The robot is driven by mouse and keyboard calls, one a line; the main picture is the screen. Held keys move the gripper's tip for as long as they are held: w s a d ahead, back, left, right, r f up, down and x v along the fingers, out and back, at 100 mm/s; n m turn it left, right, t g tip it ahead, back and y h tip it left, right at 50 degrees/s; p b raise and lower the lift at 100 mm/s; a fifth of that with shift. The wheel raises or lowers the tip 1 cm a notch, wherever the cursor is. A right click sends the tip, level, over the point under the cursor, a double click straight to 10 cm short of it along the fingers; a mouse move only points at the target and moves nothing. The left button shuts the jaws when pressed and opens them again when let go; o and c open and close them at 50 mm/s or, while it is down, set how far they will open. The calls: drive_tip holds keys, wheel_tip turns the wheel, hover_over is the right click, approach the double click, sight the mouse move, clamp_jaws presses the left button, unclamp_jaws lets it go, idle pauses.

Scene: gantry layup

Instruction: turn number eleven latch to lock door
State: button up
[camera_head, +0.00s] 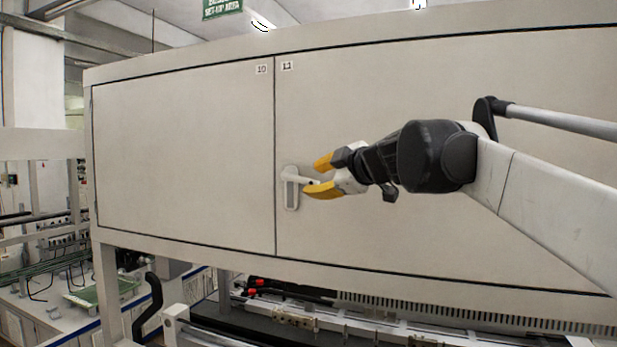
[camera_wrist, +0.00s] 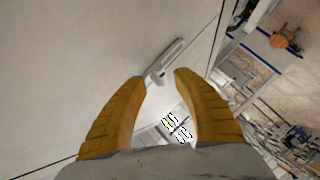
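The number eleven latch (camera_head: 290,190) is a white handle on an upright backing plate, near the left edge of the door labelled 11 (camera_head: 420,110). Its lever appears to stick out to the right, toward my gripper, in the head view. My gripper (camera_head: 312,177) has yellow fingers, is open, and sits right at the lever, with one finger above and one below it. In the wrist view the latch (camera_wrist: 168,60) shows just beyond and between the open fingertips (camera_wrist: 160,80). I cannot tell whether a finger touches the lever. The door looks flush with the cabinet front.
A door labelled 10 (camera_head: 185,155) lies left of the seam. Below the cabinet is a machine bed (camera_head: 370,315) with rails and small parts. A green sign (camera_head: 222,8) hangs above. Benches with a green tray (camera_head: 100,292) stand at the lower left.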

sight(309, 180)
drive_tip(key=shift+p+x, duration=0.35)
drive_tip(key=shift+x, duration=1.95)
drive_tip(key=shift+a, duration=0.1)
drive_tip(key=shift+s, duration=0.15)
clamp_jaws()
